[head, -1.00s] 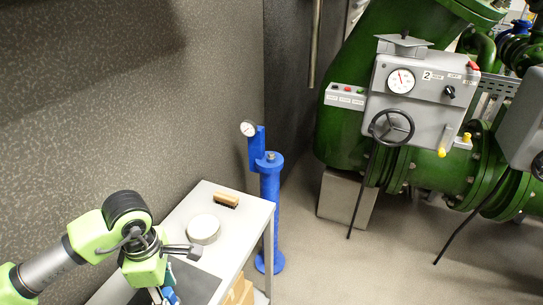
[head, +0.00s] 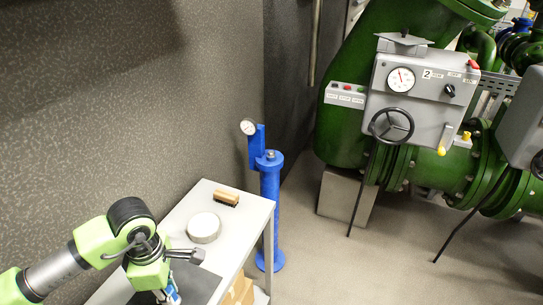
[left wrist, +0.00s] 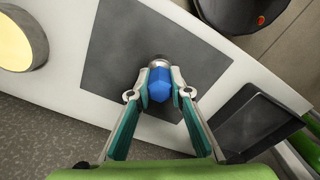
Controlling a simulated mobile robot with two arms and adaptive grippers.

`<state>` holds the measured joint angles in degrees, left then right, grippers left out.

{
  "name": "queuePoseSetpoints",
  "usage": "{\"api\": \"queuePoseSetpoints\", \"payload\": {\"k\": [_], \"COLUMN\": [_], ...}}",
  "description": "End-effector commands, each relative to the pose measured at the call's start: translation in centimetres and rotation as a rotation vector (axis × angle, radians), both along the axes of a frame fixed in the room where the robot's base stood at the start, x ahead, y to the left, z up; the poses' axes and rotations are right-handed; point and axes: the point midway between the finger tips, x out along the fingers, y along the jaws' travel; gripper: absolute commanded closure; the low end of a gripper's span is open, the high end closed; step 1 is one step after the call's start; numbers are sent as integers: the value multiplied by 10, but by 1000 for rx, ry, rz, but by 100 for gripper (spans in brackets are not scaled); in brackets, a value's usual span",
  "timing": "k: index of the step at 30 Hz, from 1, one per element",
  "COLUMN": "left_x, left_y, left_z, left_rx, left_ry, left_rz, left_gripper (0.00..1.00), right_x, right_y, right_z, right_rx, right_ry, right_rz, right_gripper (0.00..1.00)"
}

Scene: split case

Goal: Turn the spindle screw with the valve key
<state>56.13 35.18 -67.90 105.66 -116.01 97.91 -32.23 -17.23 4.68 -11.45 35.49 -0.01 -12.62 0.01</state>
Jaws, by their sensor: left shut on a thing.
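My left gripper (head: 168,294) is over the grey mat at the near end of the white table. In the left wrist view its fingers (left wrist: 160,74) are shut on a blue thing with a round silver end, which looks like the valve key (left wrist: 160,88). The silver end is over the dark mat; I cannot tell whether it touches it. A blue standpipe (head: 270,205) with a gauge stands behind the table. A small metal piece on its top (head: 270,155) may be the spindle screw. My right gripper is not in view.
The white table (head: 240,233) carries a grey mat (left wrist: 112,58), a round tin (head: 204,226) and a brush (head: 226,198). A dark tray-like thing (left wrist: 252,122) lies right of the mat. Green pipework with a grey control box (head: 425,105) stands at right. The floor between is clear.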

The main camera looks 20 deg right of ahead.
Motion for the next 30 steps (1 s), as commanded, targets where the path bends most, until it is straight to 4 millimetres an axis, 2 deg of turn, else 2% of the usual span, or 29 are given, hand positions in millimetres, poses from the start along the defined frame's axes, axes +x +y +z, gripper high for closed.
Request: {"api": "queuePoseSetpoints", "payload": {"k": [11,25,30], "left_x": [1,1,0], "left_y": [0,0,0], "left_z": [6,44,51], "left_rx": [-1,0,0], "left_ry": [-2,-2,-1], "left_rz": [0,0,0], "left_gripper": [100,100,100], "right_x": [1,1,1], "right_y": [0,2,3], "right_z": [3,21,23], "right_rx": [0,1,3], "right_ry": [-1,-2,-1], "right_rz": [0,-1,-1], "right_gripper": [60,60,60]}}
